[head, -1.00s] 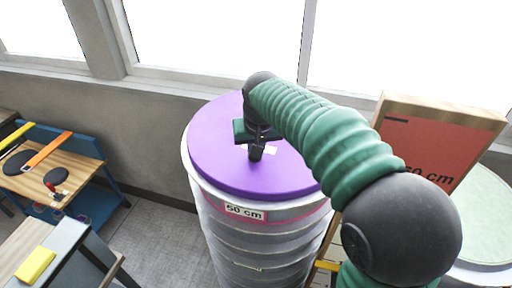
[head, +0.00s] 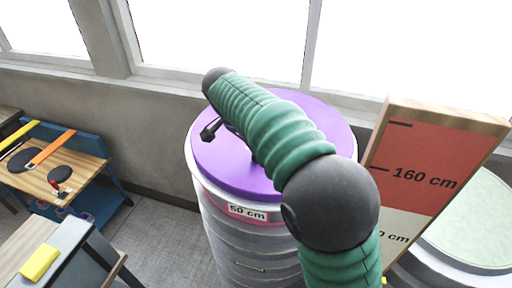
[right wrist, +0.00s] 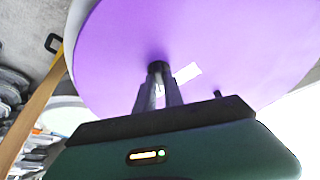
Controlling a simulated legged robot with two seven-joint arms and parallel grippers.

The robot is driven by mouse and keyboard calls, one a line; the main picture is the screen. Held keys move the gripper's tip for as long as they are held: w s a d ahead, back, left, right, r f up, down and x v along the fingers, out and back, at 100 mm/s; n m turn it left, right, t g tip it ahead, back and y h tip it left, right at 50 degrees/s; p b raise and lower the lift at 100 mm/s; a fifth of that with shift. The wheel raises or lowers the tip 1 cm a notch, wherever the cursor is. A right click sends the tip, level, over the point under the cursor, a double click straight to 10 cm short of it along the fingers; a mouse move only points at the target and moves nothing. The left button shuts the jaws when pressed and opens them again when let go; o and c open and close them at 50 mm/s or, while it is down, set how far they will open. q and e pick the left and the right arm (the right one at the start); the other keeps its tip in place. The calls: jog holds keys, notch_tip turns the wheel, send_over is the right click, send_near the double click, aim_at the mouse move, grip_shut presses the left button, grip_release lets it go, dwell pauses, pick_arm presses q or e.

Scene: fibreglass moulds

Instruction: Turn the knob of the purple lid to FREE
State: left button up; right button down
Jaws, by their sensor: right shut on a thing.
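The purple lid (head: 325,118) sits on top of a round grey drum, and it fills much of the right wrist view (right wrist: 115,50). My right gripper (right wrist: 158,72) stands over the lid, its two dark fingers close together on a small dark knob (right wrist: 158,65). The fingers hide most of the knob, so I cannot read where it points. A white label (right wrist: 187,72) lies on the lid beside the fingertips. A short dark peg (right wrist: 218,94) shows right of the fingers. In the head view my green forearm covers the lid's middle. My left gripper is not in view.
The drum (head: 235,240) bears a "50 cm" tag (head: 248,212). A height board (head: 430,150) marked 160 cm stands close on the right, before a pale green round top (head: 480,225). A wooden workbench (head: 50,170) is at left. Windows and a wall lie behind.

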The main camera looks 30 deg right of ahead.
jog(key=shift+w+m+g+p, duration=0.1)
jog(key=shift+m+g+p, duration=0.5)
jog(key=shift+m, duration=1)
jog(key=shift+d, duration=0.1)
jog(key=c, duration=1.6)
grip_release()
jog(key=shift+o, duration=0.8)
jog(key=shift+d, duration=0.1)
jog(key=v, duration=1.6)
jog(key=shift+w+a+r+p, duration=0.2)
jog(key=shift+a+r+p, duration=0.1)
jog(key=shift+p, duration=0.1)
